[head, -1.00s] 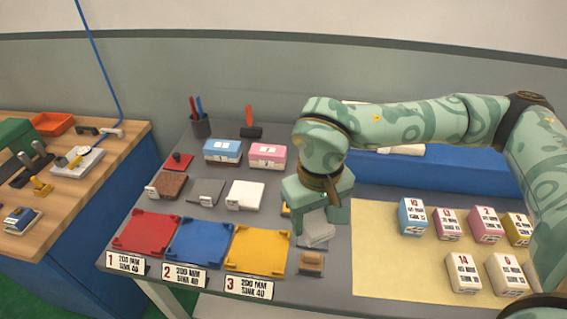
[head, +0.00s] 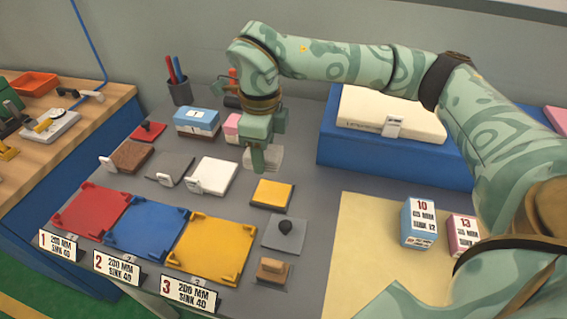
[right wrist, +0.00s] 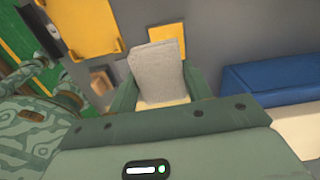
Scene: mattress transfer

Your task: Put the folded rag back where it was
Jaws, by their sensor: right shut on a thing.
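My right gripper (head: 267,148) is shut on the folded rag (head: 271,160), a pale grey, flat cloth whose lower part shows below the fingers in the head view. In the right wrist view the rag (right wrist: 157,70) stands out between the two green fingers, with a cream part nearer the palm. The gripper is over the grey bench, behind the yellow pad (head: 272,194) and right of the white pad (head: 213,176). The rag looks held above the bench; the exact gap is unclear. My left gripper is not in view.
Red (head: 91,211), blue (head: 146,228) and yellow (head: 209,249) trays line the front. A black-knobbed grey plate (head: 283,232) and a brown block (head: 272,269) stand right of them. A white mattress (head: 390,112) lies on the blue platform (head: 345,152). Boxes are behind the gripper.

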